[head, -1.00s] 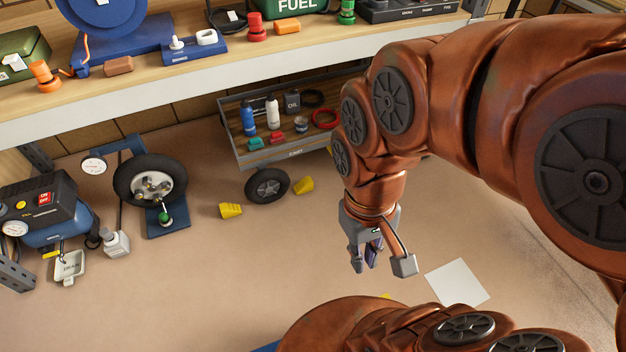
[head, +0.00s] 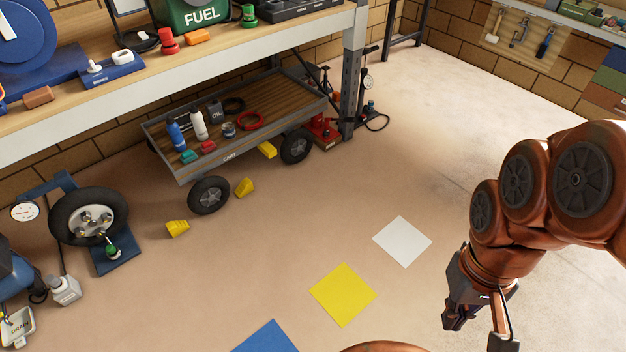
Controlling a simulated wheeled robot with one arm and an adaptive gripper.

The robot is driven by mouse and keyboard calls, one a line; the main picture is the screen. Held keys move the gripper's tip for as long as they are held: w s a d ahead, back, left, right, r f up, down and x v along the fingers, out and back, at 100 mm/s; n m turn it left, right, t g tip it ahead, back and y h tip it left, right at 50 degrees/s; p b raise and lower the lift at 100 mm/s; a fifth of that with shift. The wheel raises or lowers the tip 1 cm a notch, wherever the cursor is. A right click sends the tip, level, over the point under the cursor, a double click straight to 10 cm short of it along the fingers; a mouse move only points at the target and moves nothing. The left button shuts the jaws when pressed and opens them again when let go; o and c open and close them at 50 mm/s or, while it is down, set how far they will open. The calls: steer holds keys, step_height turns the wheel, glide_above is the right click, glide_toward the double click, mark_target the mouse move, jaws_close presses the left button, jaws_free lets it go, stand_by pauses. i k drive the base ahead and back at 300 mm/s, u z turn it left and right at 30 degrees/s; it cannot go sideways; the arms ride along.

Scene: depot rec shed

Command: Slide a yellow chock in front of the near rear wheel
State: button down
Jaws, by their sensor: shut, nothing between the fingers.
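The cart (head: 190,170) stands partly under the bench, with two black wheels showing on its near side: a left wheel (head: 209,195) and a right wheel (head: 297,146). A yellow chock (head: 178,228) lies on the floor left of the left wheel, with a gap between. A second yellow chock (head: 244,187) sits close at that wheel's right side; I cannot tell whether it touches. A third yellow chock (head: 267,150) is just left of the right wheel, by the cart's lower edge. My gripper (head: 455,320) is shut and empty, pointing down at lower right, far from the chocks.
White (head: 402,241), yellow (head: 343,295) and blue (head: 266,339) squares lie flat on the floor between my gripper and the cart. A tyre on a blue stand (head: 115,258) is at left. A bench leg (head: 352,80) and red jack (head: 322,130) stand behind. Floor at right is clear.

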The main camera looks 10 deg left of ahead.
mark_target(245, 186)
steer(key=z, duration=0.3)
steer(key=i, duration=1.95)
steer(key=u, duration=1.25)
steer(key=i, duration=0.9)
steer(key=u, duration=1.45)
steer(key=i, duration=0.45)
steer(key=u, duration=0.4)
